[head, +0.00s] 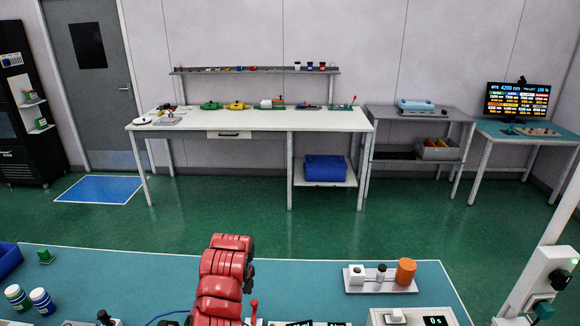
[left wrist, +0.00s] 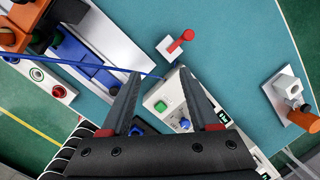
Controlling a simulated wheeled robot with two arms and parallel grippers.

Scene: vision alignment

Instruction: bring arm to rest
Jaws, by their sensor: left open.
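My left gripper (left wrist: 160,82) is open in the left wrist view, its two dark fingers spread apart with nothing between the tips. It is over the teal bench (left wrist: 235,50). A white box (left wrist: 160,103) with a green button and a blue knob is seen between and beyond the fingers. In the head view a red arm of mine (head: 222,280) rises from the bottom edge over the front bench (head: 140,265); its gripper is not visible there. My right gripper is in neither view.
A white tray (head: 360,288) carries a white block, a dark knob and an orange cylinder (head: 405,271). A red lever (left wrist: 180,41) stands on a white plate near the fingers. A blue cable (left wrist: 85,68) runs left. Jars (head: 41,299) stand at left. Green floor (head: 260,225) lies beyond.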

